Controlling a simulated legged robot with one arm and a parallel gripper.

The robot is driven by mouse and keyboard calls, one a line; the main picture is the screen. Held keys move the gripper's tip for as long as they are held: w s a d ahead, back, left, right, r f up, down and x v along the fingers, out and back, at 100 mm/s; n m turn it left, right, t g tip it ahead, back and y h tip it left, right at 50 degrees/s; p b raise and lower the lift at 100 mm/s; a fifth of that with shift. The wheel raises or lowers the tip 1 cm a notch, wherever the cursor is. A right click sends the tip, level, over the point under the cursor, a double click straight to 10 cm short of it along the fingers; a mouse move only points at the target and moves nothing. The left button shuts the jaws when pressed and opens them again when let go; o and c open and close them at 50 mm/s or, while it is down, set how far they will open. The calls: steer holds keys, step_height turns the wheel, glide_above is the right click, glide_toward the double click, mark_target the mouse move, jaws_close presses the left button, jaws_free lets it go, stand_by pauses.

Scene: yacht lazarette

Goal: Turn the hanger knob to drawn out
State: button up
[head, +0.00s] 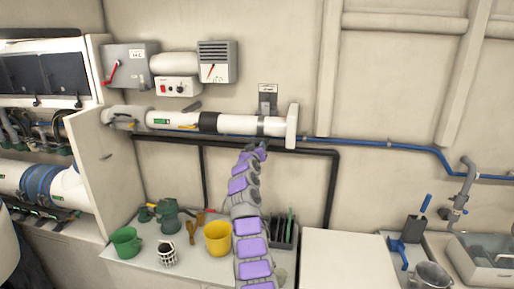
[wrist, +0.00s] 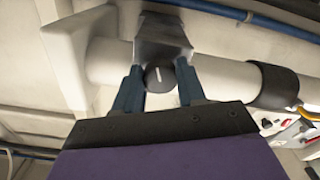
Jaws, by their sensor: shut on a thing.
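The hanger knob (wrist: 153,80) is a small dark round knob with a white pointer line, which stands near upright in the wrist view. It sits below a grey hanger bracket (wrist: 162,38) on a white pipe (wrist: 222,76). My gripper (wrist: 159,76) has its two dark blue fingers on either side of the knob and is shut on it. In the head view my gripper (head: 260,148) reaches up to just below the pipe and the bracket (head: 268,103). The knob is hidden there. A small label (head: 268,88) is on the bracket; its text is too small to read.
A blue hose (head: 360,142) and a black rail (head: 325,152) run close by the pipe. A white panel (head: 292,127) ends the pipe on the right.

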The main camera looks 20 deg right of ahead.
steer(key=shift+w+f+m, duration=0.1)
steer(key=shift+f+m, duration=0.1)
steer(key=shift+m, duration=0.75)
steer(key=shift+f+m, duration=0.2)
steer(key=shift+m, duration=0.75)
steer(key=shift+a+r, duration=0.1)
steer(key=shift+r, duration=0.05)
steer(key=o, duration=1)
steer(key=shift+w, duration=0.1)
steer(key=shift+r, duration=0.1)
steer(key=shift+b+v, duration=8.2)
steer(key=shift+v, duration=0.5)
